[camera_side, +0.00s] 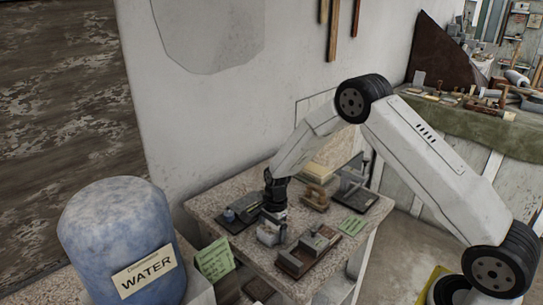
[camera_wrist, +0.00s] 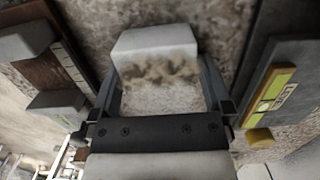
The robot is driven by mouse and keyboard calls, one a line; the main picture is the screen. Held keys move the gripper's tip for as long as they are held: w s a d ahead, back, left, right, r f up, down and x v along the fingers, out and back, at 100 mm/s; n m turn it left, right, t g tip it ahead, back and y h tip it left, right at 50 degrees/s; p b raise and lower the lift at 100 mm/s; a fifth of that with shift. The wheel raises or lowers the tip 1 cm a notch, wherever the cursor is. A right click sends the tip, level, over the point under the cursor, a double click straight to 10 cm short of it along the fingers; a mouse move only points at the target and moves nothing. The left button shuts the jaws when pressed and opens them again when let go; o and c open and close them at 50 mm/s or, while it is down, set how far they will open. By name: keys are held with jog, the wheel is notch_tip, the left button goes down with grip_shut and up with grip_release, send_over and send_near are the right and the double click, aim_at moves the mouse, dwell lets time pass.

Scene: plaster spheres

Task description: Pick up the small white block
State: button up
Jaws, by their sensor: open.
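The small white block (camera_wrist: 156,42) lies between the two fingers of my gripper (camera_wrist: 160,78) in the wrist view. Its top is pale and the area just below it is stained brown. The fingers are apart, one on each side of the block; I cannot tell whether either touches it. In the side view my gripper (camera_side: 272,222) points down over the stone-topped table (camera_side: 222,203). The white block (camera_side: 267,238) shows low at the fingers, and its far side is hidden there.
A dark tray with grey blocks (camera_side: 308,250) is close on the right of my gripper. Another dark board (camera_side: 238,218) is on the left. A blue water barrel (camera_side: 122,235) stands at the front left.

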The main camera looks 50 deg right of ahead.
jog(key=c, duration=1.2)
jog(key=shift+r, duration=0.1)
jog(key=shift+r, duration=0.75)
jog(key=s+r, duration=1.1)
jog(key=s, duration=0.3)
jog(key=shift+a+r, duration=0.15)
jog(key=shift+a, duration=0.2)
jog(key=shift+w, duration=0.15)
